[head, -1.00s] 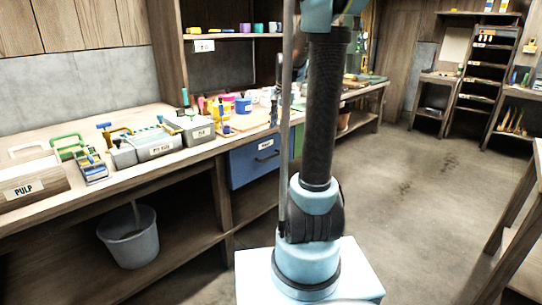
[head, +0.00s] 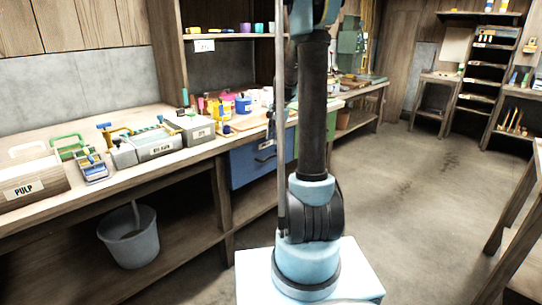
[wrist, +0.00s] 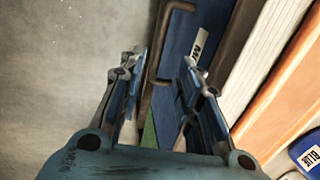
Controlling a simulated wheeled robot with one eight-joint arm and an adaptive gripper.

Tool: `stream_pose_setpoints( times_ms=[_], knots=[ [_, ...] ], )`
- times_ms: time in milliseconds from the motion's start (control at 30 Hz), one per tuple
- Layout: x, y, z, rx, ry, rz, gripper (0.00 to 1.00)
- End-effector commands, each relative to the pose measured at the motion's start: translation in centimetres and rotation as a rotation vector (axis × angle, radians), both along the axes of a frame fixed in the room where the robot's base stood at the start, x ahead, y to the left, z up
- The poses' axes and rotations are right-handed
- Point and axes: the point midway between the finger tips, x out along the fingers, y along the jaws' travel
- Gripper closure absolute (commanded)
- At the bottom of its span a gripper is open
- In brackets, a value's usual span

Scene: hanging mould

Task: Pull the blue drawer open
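The blue drawer (head: 247,170) is under the bench, left of my arm in the head view, and its front looks flush with the bench. My arm partly hides it and its handle. In the wrist view the blue drawer front (wrist: 180,38) carries a white label and a dark bar handle (wrist: 158,45). My gripper (wrist: 164,58) is open, with one finger on each side of the handle's line. Contact with the handle cannot be told. In the head view my gripper (head: 269,140) is at the drawer's upper right.
A green drawer front (head: 289,146) adjoins the blue one on the right. The bench top (head: 90,190) above holds boxes, tools and paint pots. A grey bucket (head: 130,237) stands on the lower shelf. The floor (head: 400,200) to the right is clear.

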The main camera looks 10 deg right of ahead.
Motion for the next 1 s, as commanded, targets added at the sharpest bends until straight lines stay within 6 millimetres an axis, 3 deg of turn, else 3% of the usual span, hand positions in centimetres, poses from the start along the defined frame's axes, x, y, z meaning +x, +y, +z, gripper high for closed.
stream_pose_setpoints(
  times_ms=[500,700,1000],
  knots=[
    [1.2,0.9,-7.7,0.000,0.000,0.000,0.69],
    [1.4,1.1,-9.3,0.000,0.000,0.000,0.69],
    [1.5,1.1,-9.8,0.000,0.000,0.000,0.69]
  ],
)
